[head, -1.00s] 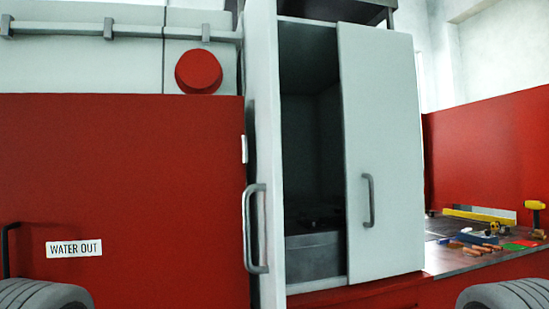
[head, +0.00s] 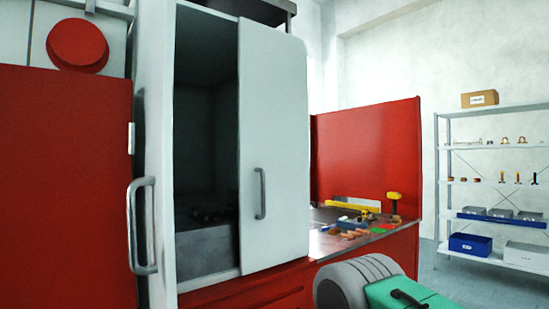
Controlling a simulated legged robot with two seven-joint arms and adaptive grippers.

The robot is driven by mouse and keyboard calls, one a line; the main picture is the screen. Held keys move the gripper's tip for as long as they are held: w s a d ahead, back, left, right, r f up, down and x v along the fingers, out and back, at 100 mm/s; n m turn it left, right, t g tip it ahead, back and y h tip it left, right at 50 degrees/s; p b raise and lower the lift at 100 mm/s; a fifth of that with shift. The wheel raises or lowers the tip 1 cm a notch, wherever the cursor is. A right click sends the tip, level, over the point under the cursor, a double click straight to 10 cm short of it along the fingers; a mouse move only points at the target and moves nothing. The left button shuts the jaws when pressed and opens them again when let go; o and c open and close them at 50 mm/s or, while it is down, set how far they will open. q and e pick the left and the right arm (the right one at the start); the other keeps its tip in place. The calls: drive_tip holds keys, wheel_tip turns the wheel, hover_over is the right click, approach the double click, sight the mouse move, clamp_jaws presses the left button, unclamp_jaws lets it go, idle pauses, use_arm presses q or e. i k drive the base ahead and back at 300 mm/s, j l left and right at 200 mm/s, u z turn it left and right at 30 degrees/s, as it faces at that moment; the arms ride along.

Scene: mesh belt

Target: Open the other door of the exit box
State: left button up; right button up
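The exit box is a tall pale cabinet with a dark interior (head: 208,140). Its left door (head: 155,110) is swung open towards me, seen nearly edge-on, with a grey bar handle (head: 142,225). Its right door (head: 273,130) is a flat pale panel that covers the right part of the opening and looks closed. A grey vertical bar handle (head: 260,193) sits near its left edge. A grey metal form (head: 205,247) shows low inside the box. Neither of my grippers is in view.
Right of the box, a bench (head: 325,245) holds several tools before a red wall (head: 365,155). A green case (head: 405,295) is low in front. A shelf (head: 490,105) stands far right.

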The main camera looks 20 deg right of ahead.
sight(273, 170)
drive_tip(key=i+l+z, duration=0.1)
drive_tip(key=z, duration=0.35)
drive_tip(key=i+l+z, duration=0.15)
drive_tip(key=z, duration=0.3)
drive_tip(key=i+l+z, duration=0.1)
drive_tip(key=z, duration=0.4)
drive_tip(key=i+j, duration=0.05)
drive_tip(key=i, duration=0.05)
